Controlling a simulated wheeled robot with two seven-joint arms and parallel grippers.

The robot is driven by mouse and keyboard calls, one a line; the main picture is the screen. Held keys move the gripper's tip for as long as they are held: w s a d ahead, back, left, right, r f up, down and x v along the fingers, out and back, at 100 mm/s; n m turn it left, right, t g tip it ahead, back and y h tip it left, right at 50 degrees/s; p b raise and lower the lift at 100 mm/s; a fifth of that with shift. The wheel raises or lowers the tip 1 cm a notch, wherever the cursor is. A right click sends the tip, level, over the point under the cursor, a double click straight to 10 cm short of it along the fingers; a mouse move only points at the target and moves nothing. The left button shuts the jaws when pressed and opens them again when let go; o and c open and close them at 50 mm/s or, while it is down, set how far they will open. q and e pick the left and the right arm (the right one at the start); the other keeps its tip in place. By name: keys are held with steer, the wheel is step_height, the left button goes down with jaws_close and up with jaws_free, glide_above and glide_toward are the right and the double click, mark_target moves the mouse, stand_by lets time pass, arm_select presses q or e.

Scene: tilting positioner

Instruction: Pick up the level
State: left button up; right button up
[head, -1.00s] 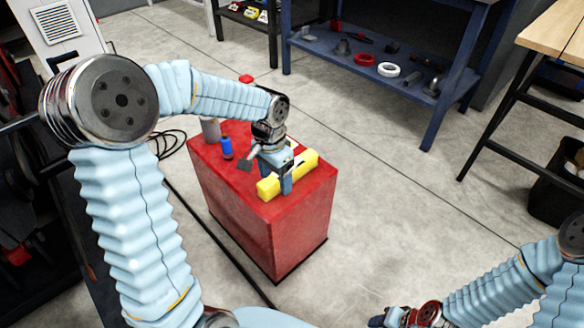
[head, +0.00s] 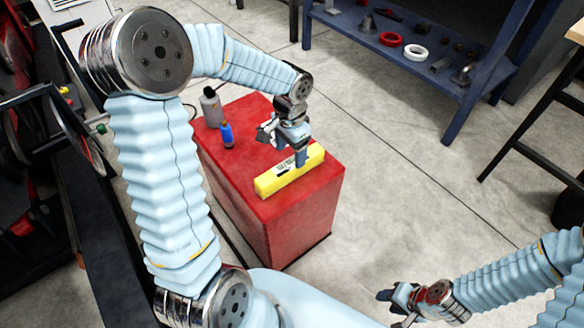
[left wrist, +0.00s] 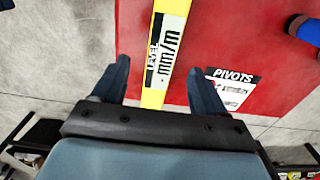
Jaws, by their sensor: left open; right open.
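The yellow level (head: 270,183) lies on top of the red cabinet (head: 301,194), near its front edge. In the left wrist view the level (left wrist: 165,40) runs between the two fingers, its black "LEVEL mm/m" print facing up. My left gripper (head: 302,158) is over the right half of the level. In the left wrist view my left gripper (left wrist: 158,65) is open, a finger on each side of the level with gaps. Whether the fingertips reach down beside it is hard to tell. My right gripper (head: 388,298) is open, low at the bottom right, away from the cabinet.
A blue bottle (head: 227,136) and a grey bottle (head: 210,108) stand at the cabinet's back left. A "PIVOTS" label (left wrist: 231,88) lies on the red top beside the right finger. A blue shelf (head: 430,60) with parts stands behind; the floor between is clear.

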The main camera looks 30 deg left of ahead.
mark_target(291, 164)
arm_select(q)
step_height(291, 164, down, 8)
steer(key=shift+w+a+f, duration=0.1)
steer(key=shift+w+f, duration=0.05)
jaws_close()
stand_by(0.6)
